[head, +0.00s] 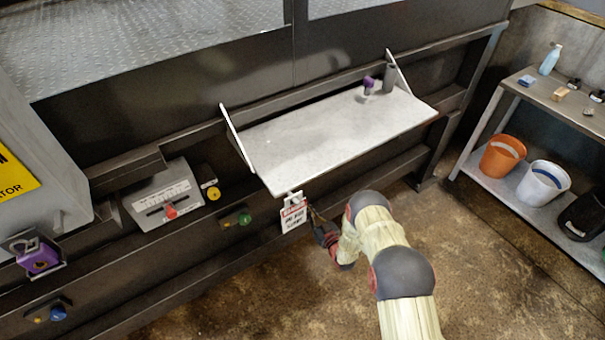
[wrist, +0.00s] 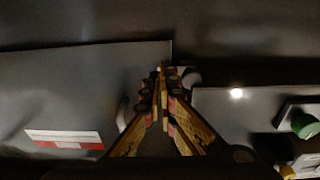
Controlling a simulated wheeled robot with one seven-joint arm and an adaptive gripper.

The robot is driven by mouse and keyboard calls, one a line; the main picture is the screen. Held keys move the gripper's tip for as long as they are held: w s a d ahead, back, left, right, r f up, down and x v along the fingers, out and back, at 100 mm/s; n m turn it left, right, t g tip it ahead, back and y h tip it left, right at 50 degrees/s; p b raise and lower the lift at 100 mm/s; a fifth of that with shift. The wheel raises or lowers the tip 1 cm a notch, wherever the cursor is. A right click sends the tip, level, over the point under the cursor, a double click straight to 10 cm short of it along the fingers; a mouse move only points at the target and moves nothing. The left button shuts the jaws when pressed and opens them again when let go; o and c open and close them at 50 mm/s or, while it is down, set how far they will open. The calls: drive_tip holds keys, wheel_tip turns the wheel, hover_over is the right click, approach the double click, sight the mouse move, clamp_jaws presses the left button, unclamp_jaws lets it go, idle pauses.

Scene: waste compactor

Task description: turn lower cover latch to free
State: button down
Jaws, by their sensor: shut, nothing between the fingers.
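My gripper (head: 314,214) is low in front of the machine, below the front edge of the light fold-down shelf (head: 335,135), beside a hanging white tag with red lettering (head: 293,217). In the wrist view my gripper (wrist: 162,76) has its fingers together with nothing between them. A small pale rounded part (wrist: 187,75) sits just right of the fingertips; it may be the lower cover latch, but it is dark and partly hidden. I cannot tell whether the fingers touch it or how it is turned.
A green knob (head: 244,218), a yellow knob (head: 213,193) and a red-handled slider (head: 170,211) are on the machine's front to the left. A shelf unit (head: 513,180) with orange (head: 502,157) and white (head: 543,184) buckets stands right. Floor before the machine is clear.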

wheel_tip(320, 180, up, 7)
drive_tip(key=s+t+y, duration=0.1)
drive_tip(key=t+y, duration=0.1)
drive_tip(key=w+a+b, duration=0.5)
drive_tip(key=w, duration=0.2)
drive_tip(key=shift+w+f, duration=0.3)
drive_tip(key=shift+w, duration=0.05)
